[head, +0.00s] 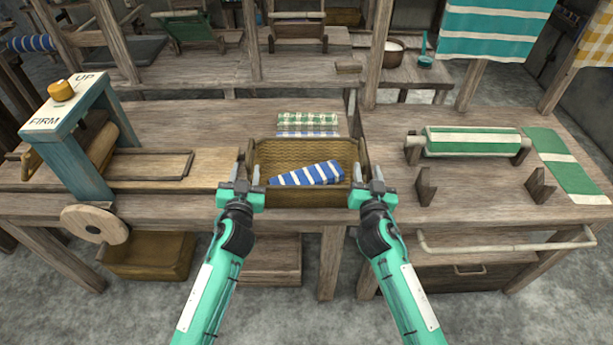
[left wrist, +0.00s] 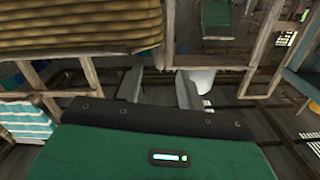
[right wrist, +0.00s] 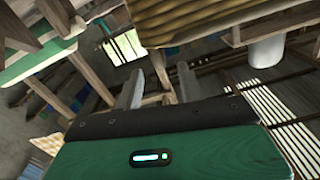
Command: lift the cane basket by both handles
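The cane basket (head: 275,153) is a woven tan box on the wooden bench, with a folded blue and white striped cloth (head: 306,174) inside. My left gripper (head: 246,173) is at the basket's left end, and my right gripper (head: 367,173) is at its right end. Both have their fingers apart. The basket's woven side fills the upper left of the left wrist view (left wrist: 75,25) and the top of the right wrist view (right wrist: 185,18). The handles are not clearly visible, and I cannot tell whether either lies between fingers.
A blue frame marked UP and FIRM (head: 70,130) stands left. A green and white cloth roller (head: 470,141) lies right, with two wooden brackets (head: 426,186) in front. Folded checked cloth (head: 307,121) lies just behind the basket. Bare bench (head: 190,125) shows left of it.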

